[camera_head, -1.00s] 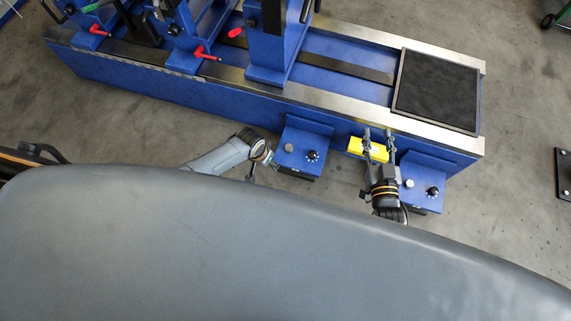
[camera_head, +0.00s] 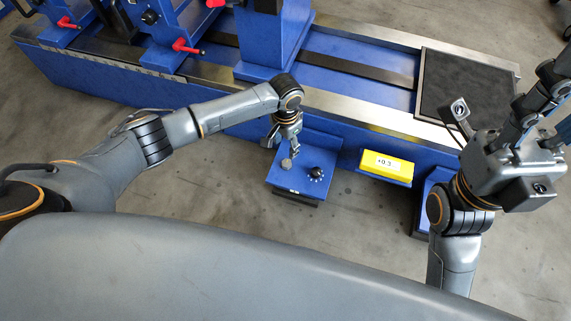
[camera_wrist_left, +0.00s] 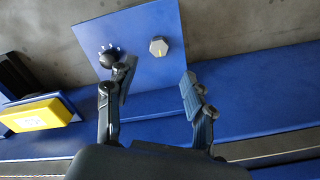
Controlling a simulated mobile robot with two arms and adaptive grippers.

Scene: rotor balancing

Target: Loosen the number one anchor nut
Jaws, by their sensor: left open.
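A blue anchor box (camera_head: 296,181) juts out from the near side of the blue bench. On its top are a grey hex nut (camera_head: 287,163) and a black dial knob (camera_head: 316,174). My left gripper (camera_wrist_left: 156,78) is open and empty, pointing down over this box. No number is readable on the box. My right gripper (camera_head: 540,105) is raised at the right edge, its fingertips cut off.
A yellow display (camera_head: 386,165) reading about +0.3 sits right of the box. A second blue box (camera_head: 424,205) is partly hidden by my right arm. A black mat (camera_head: 468,90) lies on the bench's right end. Red-handled clamps (camera_head: 187,47) stand at upper left.

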